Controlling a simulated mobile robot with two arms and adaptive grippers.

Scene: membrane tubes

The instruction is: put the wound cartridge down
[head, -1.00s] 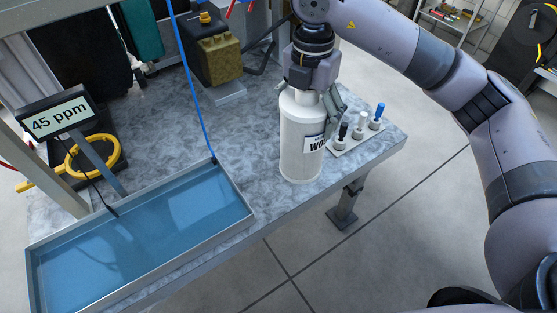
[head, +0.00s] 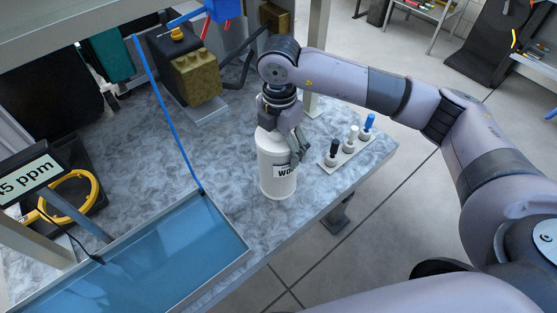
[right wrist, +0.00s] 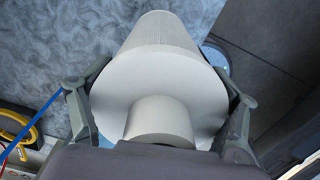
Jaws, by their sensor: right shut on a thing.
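The wound cartridge (head: 276,178) is a white cylinder with a dark-lettered label, partly readable as "WO", on its side. It stands upright at the table's front right area in the head view. I cannot tell for sure whether its bottom touches the table. My right gripper (head: 282,132) is shut on its top from above. In the right wrist view the cartridge (right wrist: 165,80) fills the space between the two fingers (right wrist: 162,118), with its narrower neck closest to the camera. My left gripper is not in view.
A tray of blue water (head: 246,250) lies left of the cartridge. A small stand with black, white and blue-topped pegs (head: 348,150) is close on its right. A brown-yellow pump (head: 197,76) stands behind. A "45 ppm" display (head: 28,180) is at far left. Bare tabletop (head: 225,135) lies behind the cartridge.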

